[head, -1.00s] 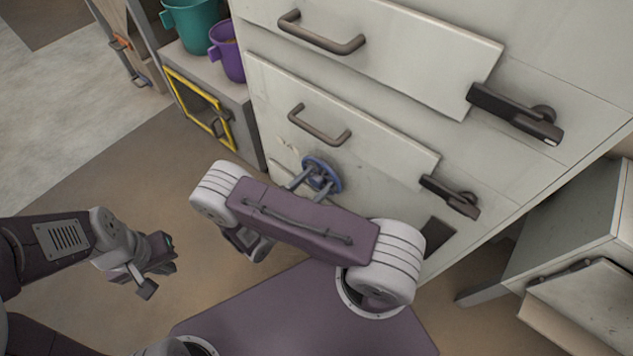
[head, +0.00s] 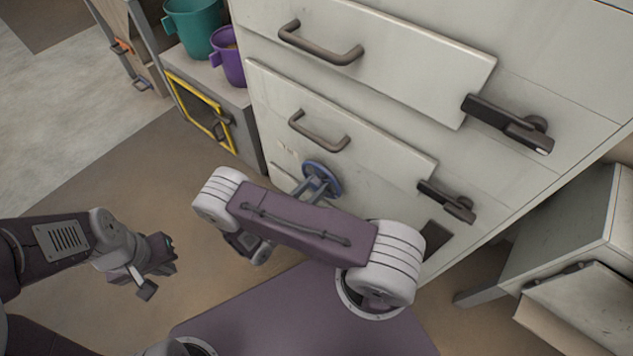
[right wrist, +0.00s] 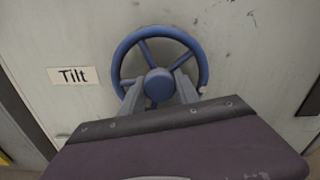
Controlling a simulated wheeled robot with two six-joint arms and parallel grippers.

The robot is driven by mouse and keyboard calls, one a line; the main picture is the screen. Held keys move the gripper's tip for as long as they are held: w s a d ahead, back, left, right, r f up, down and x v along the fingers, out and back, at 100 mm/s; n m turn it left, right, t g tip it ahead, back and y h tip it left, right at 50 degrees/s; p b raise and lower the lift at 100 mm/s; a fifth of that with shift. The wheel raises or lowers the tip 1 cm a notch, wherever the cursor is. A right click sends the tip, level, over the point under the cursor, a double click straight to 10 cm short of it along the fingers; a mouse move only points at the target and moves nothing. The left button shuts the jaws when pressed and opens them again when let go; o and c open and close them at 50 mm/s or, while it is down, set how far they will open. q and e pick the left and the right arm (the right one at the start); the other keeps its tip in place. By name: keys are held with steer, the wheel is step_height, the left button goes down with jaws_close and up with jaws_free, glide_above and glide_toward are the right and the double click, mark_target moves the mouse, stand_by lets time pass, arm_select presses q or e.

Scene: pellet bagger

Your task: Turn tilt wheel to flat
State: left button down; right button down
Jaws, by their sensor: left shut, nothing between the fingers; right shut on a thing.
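The blue tilt wheel (head: 325,176) is on the pale cabinet front, partly covered by my right gripper in the head view. In the right wrist view the spoked wheel (right wrist: 160,84) shows nearly face on, with a small pale spot on its rim at lower right. My right gripper (head: 317,183) has its two grey fingers on either side of the hub, shut on the wheel. My arm hides the wheel's lower rim in the wrist view. My left gripper (head: 167,262) is shut and empty over the floor at left.
Drawer handles (head: 320,131) and dark latches (head: 447,202) are above and right of the wheel. Teal (head: 190,27) and purple (head: 229,58) cups stand on a low cabinet with a yellow-framed door (head: 197,108). Another pale cabinet (head: 580,230) is at right.

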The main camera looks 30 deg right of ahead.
steer(key=n+p, duration=0.2)
steer(key=n, duration=0.2)
steer(key=shift+r+n, duration=0.1)
steer(key=shift+n, duration=0.2)
steer(key=n+p, duration=0.1)
steer(key=n, duration=0.3)
steer(key=shift+n, duration=0.3)
steer(key=n, duration=0.5)
steer(key=shift+s+p, duration=0.1)
steer(key=shift+p, duration=0.2)
steer(key=n, duration=0.6)
steer(key=shift+n, duration=0.3)
steer(key=c, duration=0.9)
jaws_free()
